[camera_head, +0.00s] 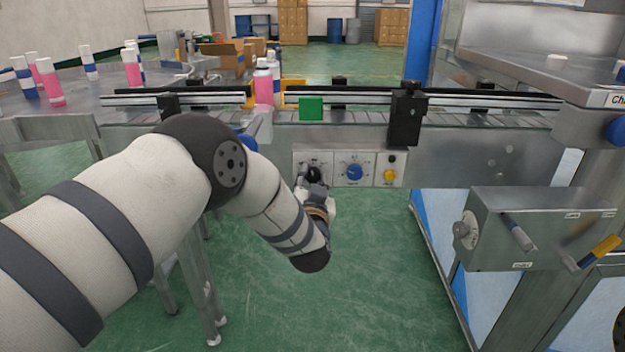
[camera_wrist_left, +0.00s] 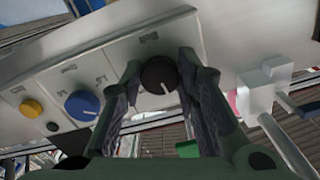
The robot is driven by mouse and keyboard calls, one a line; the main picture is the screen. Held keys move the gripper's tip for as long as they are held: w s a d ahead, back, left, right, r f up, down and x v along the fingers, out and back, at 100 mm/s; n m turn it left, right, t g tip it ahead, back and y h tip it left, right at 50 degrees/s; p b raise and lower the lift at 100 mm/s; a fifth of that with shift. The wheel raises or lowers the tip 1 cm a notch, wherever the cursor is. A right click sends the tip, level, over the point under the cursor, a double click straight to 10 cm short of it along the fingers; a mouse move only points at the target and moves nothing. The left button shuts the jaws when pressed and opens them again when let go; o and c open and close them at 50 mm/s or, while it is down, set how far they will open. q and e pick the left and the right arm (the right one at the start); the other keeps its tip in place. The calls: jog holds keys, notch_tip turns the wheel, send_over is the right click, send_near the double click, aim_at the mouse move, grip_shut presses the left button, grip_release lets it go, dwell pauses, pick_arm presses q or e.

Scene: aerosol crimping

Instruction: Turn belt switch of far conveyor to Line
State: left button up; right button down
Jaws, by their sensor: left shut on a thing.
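The belt switch is a black round knob (camera_wrist_left: 160,76) with a white pointer line, on the conveyor's grey control panel (camera_head: 334,156). My left gripper (camera_head: 314,176) is at the left end of that panel and covers most of the knob in the head view. In the left wrist view my left gripper (camera_wrist_left: 158,85) has one finger on each side of the knob and is shut on it. The small panel labels are too blurred to read. My right gripper is not in view.
A blue knob (camera_head: 354,172) and a yellow button (camera_head: 390,175) sit right of the switch. The conveyor (camera_head: 450,140) runs above, carrying a pink bottle (camera_head: 263,88). A grey control box (camera_head: 540,225) with levers stands at the right. The floor below the panel is clear.

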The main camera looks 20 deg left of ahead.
pick_arm(q)
jog(key=shift+f+m, duration=0.1)
jog(key=shift+m, duration=0.4)
dwell(0.3)
jog(key=o, duration=1.2)
jog(key=shift+c, duration=0.2)
jog(key=v, duration=1.2)
jog(key=shift+s, duration=0.1)
